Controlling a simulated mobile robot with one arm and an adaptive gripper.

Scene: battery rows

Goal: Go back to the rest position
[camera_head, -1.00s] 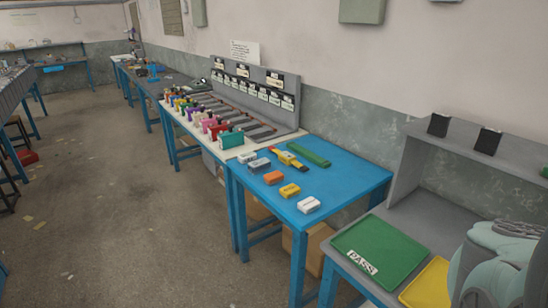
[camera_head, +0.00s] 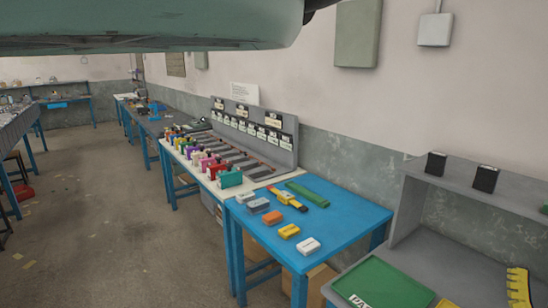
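My gripper is not in view. A large pale green link of my own arm (camera_head: 150,25) spans the top left of the head view, close to the camera. On the blue table (camera_head: 345,225) lie several small blocks in a row: a white one (camera_head: 309,246), a yellow one (camera_head: 289,231), an orange one (camera_head: 272,217), a grey one (camera_head: 258,205) and a white one (camera_head: 244,197). A yellow tool with dark parts (camera_head: 284,196) and a green bar (camera_head: 308,194) lie behind them.
A rack with labels (camera_head: 255,135) and coloured boxes (camera_head: 215,168) stands beyond the blue table. A grey bench (camera_head: 440,262) at right holds a green tray (camera_head: 385,285) and a yellow ruler-like piece (camera_head: 517,287). Open floor (camera_head: 115,240) lies at left.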

